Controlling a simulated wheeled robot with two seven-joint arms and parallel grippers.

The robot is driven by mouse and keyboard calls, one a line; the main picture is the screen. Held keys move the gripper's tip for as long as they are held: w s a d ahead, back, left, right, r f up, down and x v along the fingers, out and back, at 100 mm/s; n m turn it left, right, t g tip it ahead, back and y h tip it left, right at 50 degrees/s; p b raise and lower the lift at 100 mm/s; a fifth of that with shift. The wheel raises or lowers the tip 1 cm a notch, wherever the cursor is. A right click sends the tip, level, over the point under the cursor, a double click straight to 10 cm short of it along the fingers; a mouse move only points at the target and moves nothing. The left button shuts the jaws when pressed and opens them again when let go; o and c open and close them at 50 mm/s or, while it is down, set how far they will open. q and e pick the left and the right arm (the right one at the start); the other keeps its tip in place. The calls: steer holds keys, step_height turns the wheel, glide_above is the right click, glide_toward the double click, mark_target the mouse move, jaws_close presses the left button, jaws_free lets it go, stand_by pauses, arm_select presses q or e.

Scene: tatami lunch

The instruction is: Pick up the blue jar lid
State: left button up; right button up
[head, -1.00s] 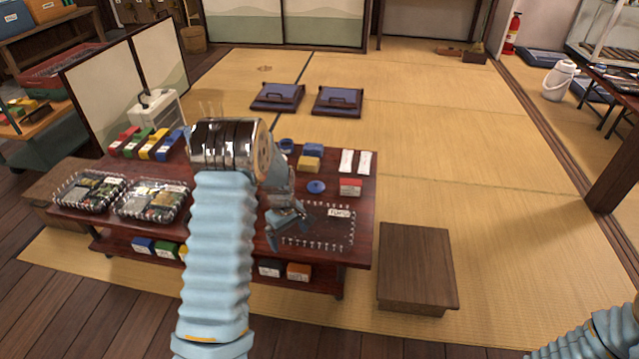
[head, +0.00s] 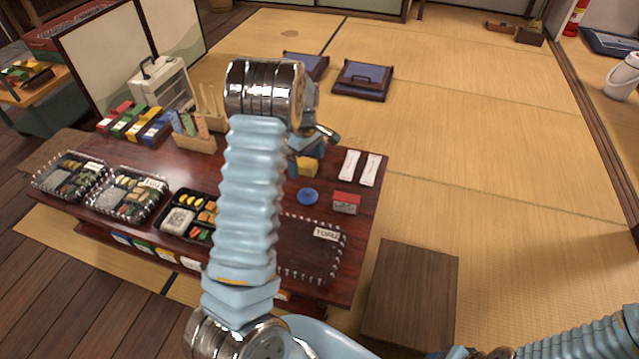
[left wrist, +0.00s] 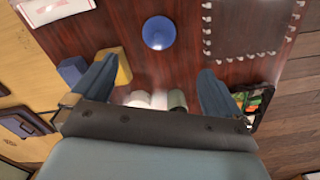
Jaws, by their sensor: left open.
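The blue jar lid (head: 307,197) is a small round disc lying flat on the dark red table (head: 372,200), left of a red-and-white box (head: 346,203). It also shows in the left wrist view (left wrist: 158,32), beyond my fingertips and roughly centred between them. My left gripper (left wrist: 155,85) is open with nothing between its fingers, above the table. In the head view it (head: 312,142) is partly hidden behind my own forearm, farther back than the lid. My right arm shows only at the lower right; its gripper is out of view.
A yellow block (head: 308,168) and two white packets (head: 369,169) lie near the lid. Filled food trays (head: 128,194) stand left. A wooden stool (head: 412,290) is beside the table. Bare table surrounds the lid.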

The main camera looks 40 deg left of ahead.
mark_target(307, 191)
arm_select(q)
step_height(307, 191, down, 14)
steer(key=shift+w+r, duration=0.1)
steer(key=c, duration=1.1)
